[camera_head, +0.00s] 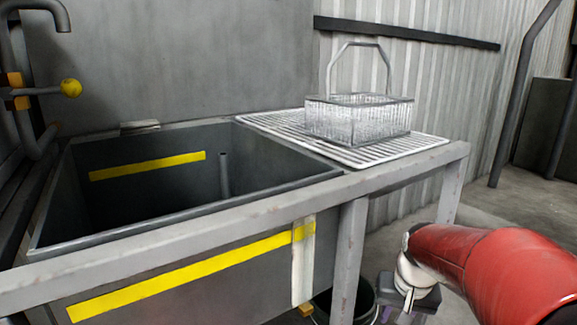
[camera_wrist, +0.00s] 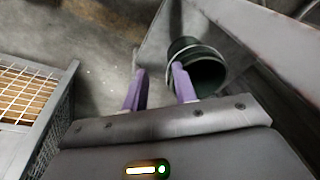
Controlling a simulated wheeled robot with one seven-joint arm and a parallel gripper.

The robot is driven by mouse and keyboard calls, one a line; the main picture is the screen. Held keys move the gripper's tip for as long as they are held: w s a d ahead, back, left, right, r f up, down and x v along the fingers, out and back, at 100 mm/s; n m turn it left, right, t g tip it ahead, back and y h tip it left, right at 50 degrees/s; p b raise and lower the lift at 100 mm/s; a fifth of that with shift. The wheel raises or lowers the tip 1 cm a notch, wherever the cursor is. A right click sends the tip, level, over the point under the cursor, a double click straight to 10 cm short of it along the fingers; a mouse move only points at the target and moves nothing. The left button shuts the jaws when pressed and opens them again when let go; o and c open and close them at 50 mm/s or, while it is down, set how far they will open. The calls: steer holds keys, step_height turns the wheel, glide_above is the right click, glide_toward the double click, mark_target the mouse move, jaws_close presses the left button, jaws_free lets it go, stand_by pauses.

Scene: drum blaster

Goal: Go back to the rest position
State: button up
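In the head view, my red arm enters from the lower right and bends down at a white joint.
A grey sink (camera_head: 140,258) with yellow strips stands left. A wire basket (camera_head: 360,118) is on the white rack (camera_head: 285,127) beside its basin. A dark green bucket (camera_wrist: 207,72) lies close right of the fingers. A crate with metal mesh (camera_wrist: 28,95) is left.

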steer(key=s+a+r+n+t+p, duration=0.1)
steer(key=s+a+r+p, duration=0.1)
steer(key=s+r, duration=0.4)
steer(key=s+a+r+n+t+p, duration=0.1)
steer(key=s+a+r+t+p, duration=0.1)
steer(key=s+r, duration=0.4)
steer(key=s+a+p, duration=0.1)
steer(key=s+a, duration=0.1)
steer(key=s, duration=0.2)
steer(key=shift+s+a+n+p, duration=0.25)
steer(key=shift+n+p, duration=0.05)
steer(key=shift+n, duration=0.1)
